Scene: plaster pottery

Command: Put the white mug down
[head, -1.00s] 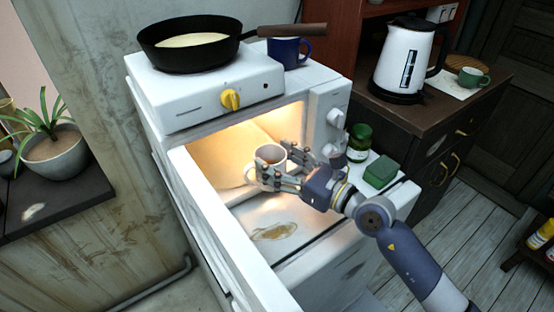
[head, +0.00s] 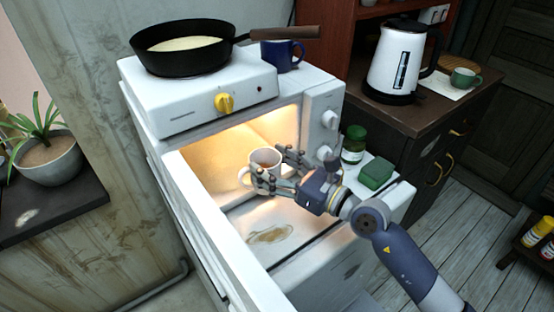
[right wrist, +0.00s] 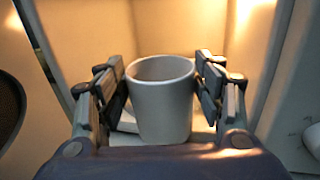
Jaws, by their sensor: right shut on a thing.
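The white mug (head: 265,160) is upright in the mouth of the lit microwave (head: 222,157), with brown contents showing in the head view. My right gripper (head: 272,172) is shut on the mug from the right, one finger on each side of it. In the right wrist view the mug (right wrist: 161,102) stands between the two fingers of my right gripper (right wrist: 163,90). I cannot tell whether the mug's base touches the surface below. My left gripper does not show.
The microwave's open door (head: 222,232) stands on the left. A hot plate (head: 185,98) on top bears a black pan (head: 180,62), with a blue mug (head: 279,56) beside it. A green-lidded jar (head: 353,146) and green sponge (head: 376,174) are at the right. A white kettle (head: 396,62) stands on the cabinet.

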